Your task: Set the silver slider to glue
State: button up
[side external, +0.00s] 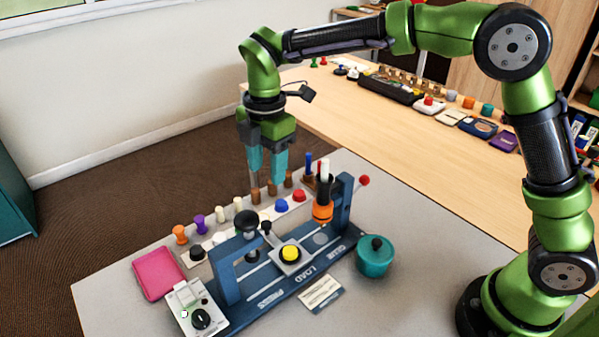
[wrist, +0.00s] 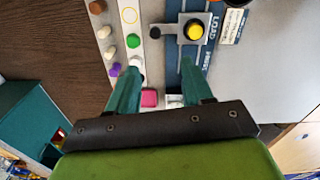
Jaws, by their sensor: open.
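The silver slider (side external: 279,264) is a small plate bearing a yellow round piece, on the blue rail fixture (side external: 262,306). It stands beside the LOAD label, between PRESS and GLUE. A small dark knob (side external: 266,227) sticks up at its far side. In the wrist view, the slider (wrist: 184,38) and its dark knob (wrist: 155,32) lie beyond the fingertips. My gripper (side external: 268,170) is open and empty, raised above the far edge of the table, behind the fixture. Its two teal fingers (wrist: 160,68) point down, well apart from the slider.
An orange nozzle (side external: 322,211) hangs at the GLUE end, and a black-knobbed press (side external: 247,222) stands at the PRESS end. Several coloured pegs line the far side. A teal pot (side external: 375,260), pink pad (side external: 158,273) and dial box (side external: 197,309) sit around the fixture.

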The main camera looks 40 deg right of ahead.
aim_at(266, 223)
jog(key=f+n, duration=0.2)
jog(key=f, duration=0.3)
jog(key=w+f+n, duration=0.1)
jog(key=f+n, duration=0.1)
jog(key=f, duration=0.3)
jog(key=f+n, duration=0.3)
jog(key=f, duration=0.2)
jog(key=shift+w+a, duration=0.15)
jog(key=shift+a, duration=0.1)
grip_shut()
